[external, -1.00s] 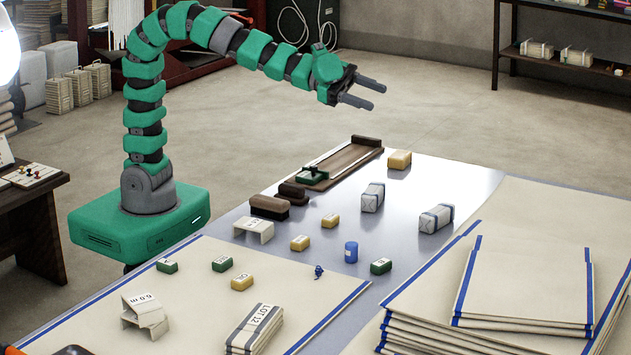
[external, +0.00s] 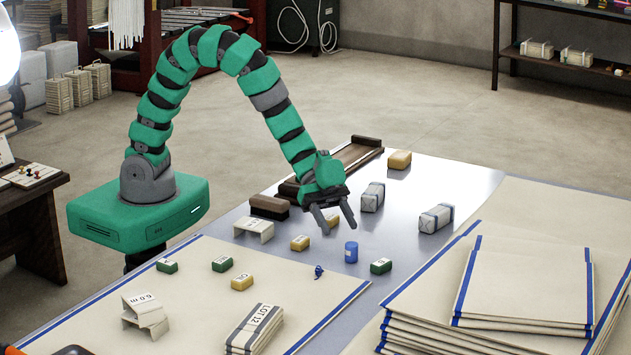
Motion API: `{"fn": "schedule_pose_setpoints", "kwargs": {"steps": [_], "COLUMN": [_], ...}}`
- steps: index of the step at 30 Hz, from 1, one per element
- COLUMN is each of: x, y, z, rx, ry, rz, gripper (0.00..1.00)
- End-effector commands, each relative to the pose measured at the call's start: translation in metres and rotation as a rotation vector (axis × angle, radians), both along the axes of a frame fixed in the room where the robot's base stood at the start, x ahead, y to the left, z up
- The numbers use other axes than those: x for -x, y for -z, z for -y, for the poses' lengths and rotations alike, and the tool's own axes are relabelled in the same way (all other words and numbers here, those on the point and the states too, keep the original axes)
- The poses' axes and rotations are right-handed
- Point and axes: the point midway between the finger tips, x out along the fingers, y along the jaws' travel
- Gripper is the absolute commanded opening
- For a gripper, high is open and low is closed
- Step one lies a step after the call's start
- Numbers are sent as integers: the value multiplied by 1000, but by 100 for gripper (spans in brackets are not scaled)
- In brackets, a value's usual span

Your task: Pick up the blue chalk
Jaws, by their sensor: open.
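The blue chalk (external: 351,252) is a short blue cylinder with a small pale label. It stands upright on the grey table top, near the edge of the cream cloth. My gripper (external: 340,229) is open and empty, pointing down above the table, just behind and a little left of the chalk and apart from it. Its fingers partly cover a yellow block (external: 330,220).
A green block (external: 381,266) lies right of the chalk and a yellow block (external: 300,242) left of it. A small blue item (external: 319,271) lies on the cloth (external: 300,288). Wrapped bundles (external: 436,218) lie behind right; folded cloths (external: 525,290) are stacked front right.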

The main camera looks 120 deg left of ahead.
Motion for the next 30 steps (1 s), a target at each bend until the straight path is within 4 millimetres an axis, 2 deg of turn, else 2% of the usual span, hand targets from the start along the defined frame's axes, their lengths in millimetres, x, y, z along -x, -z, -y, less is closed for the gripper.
{"fn": "schedule_pose_setpoints", "kwargs": {"steps": [4,14,21,30], "x": [-15,-29,-55,-60], "y": [10,18,31,33], "z": [10,19,35,38], "rx": [-1,0,-2,-1], "ry": [2,3,1,0], "rz": [2,1,2,1], "gripper": [52,52,52,52]}}
